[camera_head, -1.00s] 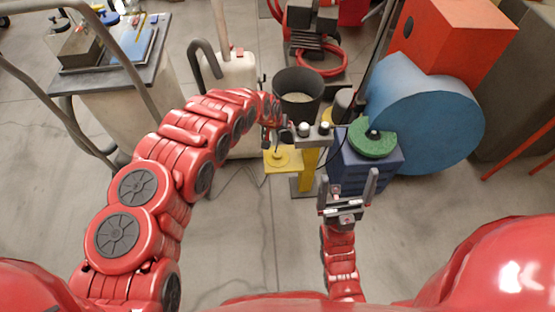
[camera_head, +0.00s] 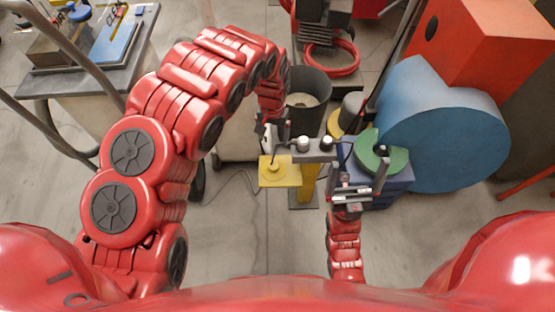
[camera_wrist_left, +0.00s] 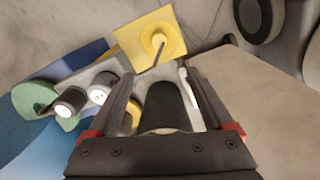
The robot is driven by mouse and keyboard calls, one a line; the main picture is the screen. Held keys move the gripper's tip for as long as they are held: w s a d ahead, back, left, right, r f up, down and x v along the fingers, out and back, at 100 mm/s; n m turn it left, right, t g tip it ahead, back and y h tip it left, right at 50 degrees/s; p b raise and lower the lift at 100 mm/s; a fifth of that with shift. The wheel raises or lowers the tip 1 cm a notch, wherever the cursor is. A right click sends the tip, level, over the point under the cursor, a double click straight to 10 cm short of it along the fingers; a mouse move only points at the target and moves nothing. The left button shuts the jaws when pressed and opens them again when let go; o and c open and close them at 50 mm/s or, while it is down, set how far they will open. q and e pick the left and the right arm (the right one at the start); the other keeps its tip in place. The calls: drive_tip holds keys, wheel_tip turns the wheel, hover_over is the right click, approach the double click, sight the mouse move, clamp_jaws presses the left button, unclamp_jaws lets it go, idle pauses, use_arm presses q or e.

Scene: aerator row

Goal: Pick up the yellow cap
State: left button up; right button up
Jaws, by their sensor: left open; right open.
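A round yellow piece, seemingly the yellow cap (camera_head: 273,168), sits on a square yellow plate (camera_head: 292,178) below the left gripper in the head view. In the left wrist view the cap (camera_wrist_left: 160,38) and plate (camera_wrist_left: 128,40) are at the top, beyond the fingertips, with a thin dark rod at the cap. My left gripper (camera_head: 273,140) is above the plate's far edge, open; its fingers (camera_wrist_left: 162,95) frame a dark surface, seemingly the bucket. My right gripper (camera_head: 359,174) is open and empty, fingers upward, in front of the green disc (camera_head: 388,158).
A grey bar (camera_head: 316,153) with two round knobs on a yellow post stands right of the plate. A dark bucket (camera_head: 308,88) is behind it, a large blue drum (camera_head: 445,125) right, a cart (camera_head: 70,82) left. Floor in front is clear.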

use_arm(q)
drive_tip(key=f, duration=0.1)
drive_tip(key=b, duration=0.3)
hover_over(274, 165)
wheel_tip(274, 165, down, 11)
drive_tip(key=shift+r, duration=0.1)
wheel_tip(274, 165, down, 5)
drive_tip(key=shift+w+f+b, duration=0.15)
drive_tip(key=shift+f+b, duration=0.05)
drive_tip(key=shift+b, duration=0.8)
drive_tip(key=shift+r, duration=0.1)
drive_tip(key=shift+c, duration=0.6)
clamp_jaws()
drive_tip(key=shift+r, duration=0.1)
